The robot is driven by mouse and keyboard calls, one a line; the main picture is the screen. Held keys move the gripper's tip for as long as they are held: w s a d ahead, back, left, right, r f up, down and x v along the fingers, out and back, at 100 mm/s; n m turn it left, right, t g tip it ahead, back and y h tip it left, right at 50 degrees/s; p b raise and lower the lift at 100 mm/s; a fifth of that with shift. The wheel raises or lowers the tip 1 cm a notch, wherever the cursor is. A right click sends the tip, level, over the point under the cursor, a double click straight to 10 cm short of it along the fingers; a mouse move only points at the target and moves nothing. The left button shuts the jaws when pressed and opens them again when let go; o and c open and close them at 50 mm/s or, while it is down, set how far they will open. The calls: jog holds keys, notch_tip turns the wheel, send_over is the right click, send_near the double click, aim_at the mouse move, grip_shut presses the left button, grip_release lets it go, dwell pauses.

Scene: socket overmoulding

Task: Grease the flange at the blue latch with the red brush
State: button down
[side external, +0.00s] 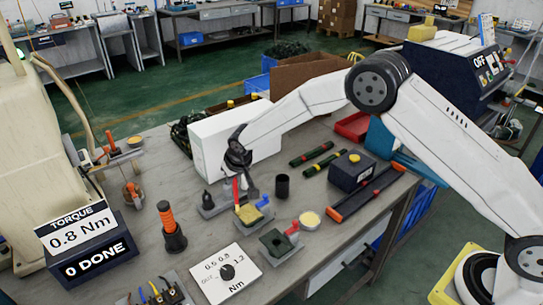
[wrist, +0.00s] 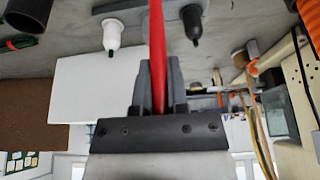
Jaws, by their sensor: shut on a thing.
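My gripper (side external: 245,187) is shut on the red brush (side external: 236,191), low over the bench. In the wrist view the red handle (wrist: 157,45) runs between the gripper's two fingers (wrist: 156,88). The blue latch (side external: 263,201) is on a grey fixture plate just below and right of my gripper, beside a yellowish block (side external: 249,214). The flange cannot be made out clearly, and neither can the brush tip or whether it touches the block. A second fixture with a red latch (side external: 292,227) and a dark green block (side external: 274,241) stands nearer the camera.
A round dish of pale yellow stuff (side external: 309,219) stands right of the red latch. A black cup (side external: 282,186) stands behind the fixtures, and a white box (side external: 215,140) is behind my gripper. An orange-handled tool (side external: 168,226) stands left; a white dial plate (side external: 226,272) lies in front.

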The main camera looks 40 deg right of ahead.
jog(key=shift+s, duration=0.15)
jog(key=shift+s, duration=0.8)
jog(key=shift+w, duration=0.1)
jog(key=shift+w, duration=0.8)
jog(key=shift+s, duration=0.85)
jog(key=shift+r, duration=0.15)
